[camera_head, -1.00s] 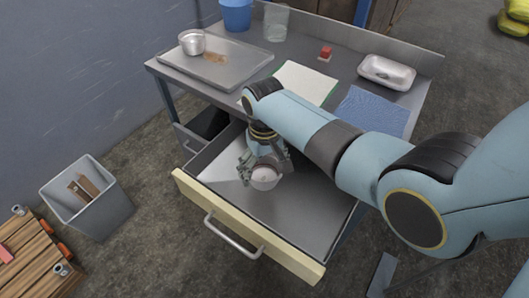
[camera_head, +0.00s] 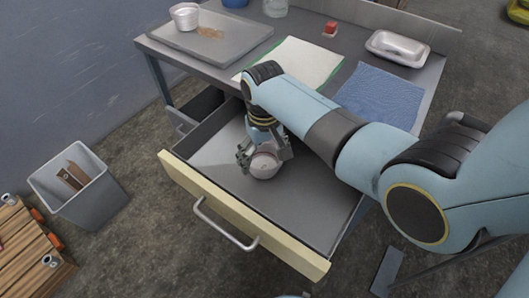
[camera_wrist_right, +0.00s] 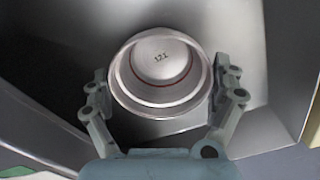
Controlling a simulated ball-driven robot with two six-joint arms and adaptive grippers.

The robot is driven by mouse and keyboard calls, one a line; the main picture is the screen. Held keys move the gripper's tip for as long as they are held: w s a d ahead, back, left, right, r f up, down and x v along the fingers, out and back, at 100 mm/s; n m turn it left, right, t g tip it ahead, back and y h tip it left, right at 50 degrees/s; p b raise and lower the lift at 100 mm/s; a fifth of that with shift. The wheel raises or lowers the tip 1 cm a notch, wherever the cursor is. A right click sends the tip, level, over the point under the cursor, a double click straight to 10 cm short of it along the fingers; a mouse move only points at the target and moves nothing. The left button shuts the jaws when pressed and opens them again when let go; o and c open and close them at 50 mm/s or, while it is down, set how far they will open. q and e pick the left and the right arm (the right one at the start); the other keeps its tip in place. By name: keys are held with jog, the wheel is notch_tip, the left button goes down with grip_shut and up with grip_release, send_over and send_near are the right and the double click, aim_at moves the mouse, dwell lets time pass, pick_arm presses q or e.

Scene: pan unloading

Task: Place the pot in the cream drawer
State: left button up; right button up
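The pot (camera_head: 264,165) is small, round and pale with a shiny rim. It is inside the open cream-fronted drawer (camera_head: 240,215), over the grey drawer floor. My right gripper (camera_head: 265,157) points down from above, one finger on each side of the pot. In the right wrist view the pot (camera_wrist_right: 160,72) opens toward the camera, showing a number and a red line inside. Both fingers (camera_wrist_right: 162,95) are close against its sides, and the grip looks shut on it. Whether its base touches the floor is hard to tell. My left gripper is out of view.
The grey table above the drawer holds a tray (camera_head: 237,40) with a second pale pot (camera_head: 186,15), a white cloth (camera_head: 305,60), a blue cloth (camera_head: 380,97), a metal dish (camera_head: 398,48) and a red block (camera_head: 331,28). A grey bin (camera_head: 95,200) stands at left.

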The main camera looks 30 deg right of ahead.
aim_at(264, 167)
jog(key=shift+o, duration=0.4)
jog(key=shift+r, duration=0.35)
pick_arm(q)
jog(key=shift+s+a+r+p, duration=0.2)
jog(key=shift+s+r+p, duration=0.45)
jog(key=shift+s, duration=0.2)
pick_arm(e)
notch_tip(264, 167, up, 12)
jog(key=shift+f, duration=0.2)
